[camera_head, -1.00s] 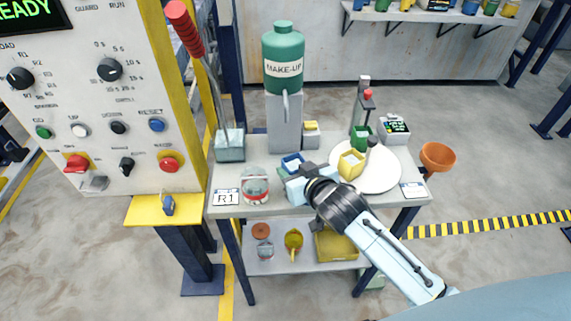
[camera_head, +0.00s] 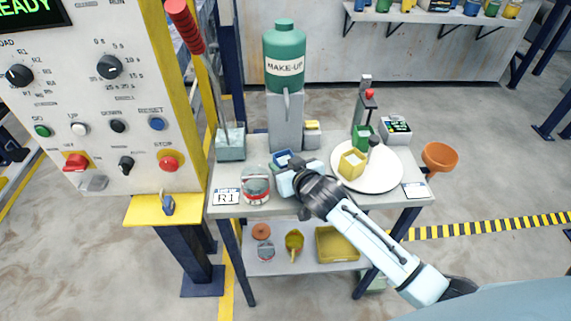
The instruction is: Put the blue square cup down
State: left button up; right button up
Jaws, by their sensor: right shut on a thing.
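The blue square cup (camera_head: 282,158) is at the middle of the table's upper surface, just in front of the grey stand under the green make-up bottle. My right gripper (camera_head: 285,175) is shut on the cup from its near right side. The gripper and wrist hide the cup's lower part, so I cannot tell whether its base touches the table. My left gripper is not in view.
A glass jar with a red band (camera_head: 256,186) stands close to the left of the gripper. The make-up bottle (camera_head: 284,50) stands behind.

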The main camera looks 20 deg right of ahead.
jog(key=o, duration=1)
